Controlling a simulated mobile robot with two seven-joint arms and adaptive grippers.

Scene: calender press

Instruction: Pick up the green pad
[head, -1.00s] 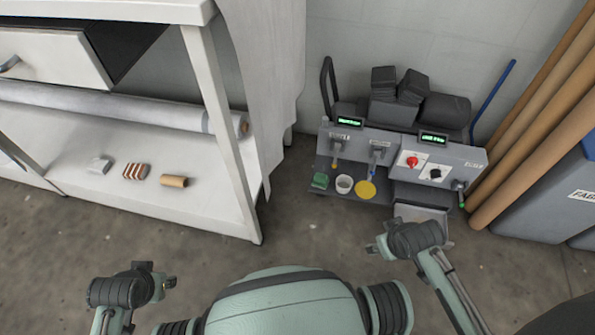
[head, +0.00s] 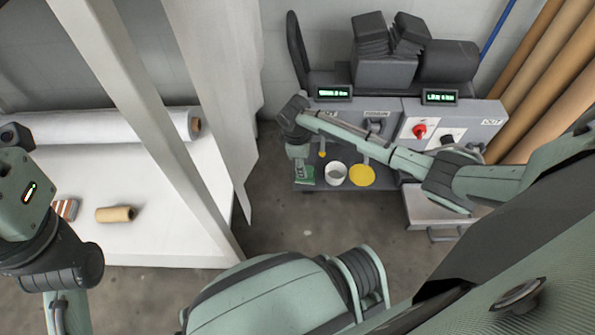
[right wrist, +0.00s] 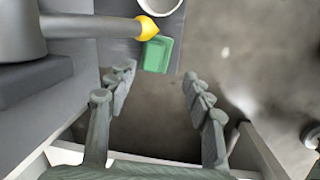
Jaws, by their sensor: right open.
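The green pad (head: 306,177) lies at the left end of the grey shelf at the front of the machine, partly covered by my right gripper (head: 299,153) in the head view. In the right wrist view the green pad (right wrist: 157,54) is a small rounded block near the shelf's edge. My right gripper (right wrist: 159,73) is open and empty. Its two fingers stand apart, and the pad shows just beyond their tips, between them in the picture. Part of my left arm shows at the left of the head view; its gripper cannot be made out.
A white cup (head: 335,175) and a yellow disc (head: 362,176) sit right of the pad. A yellow-tipped lever (right wrist: 147,27) juts out close to the pad. The control panel (head: 400,112) stands behind. A white table (head: 175,215) with a brown roll (head: 115,214) is at left.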

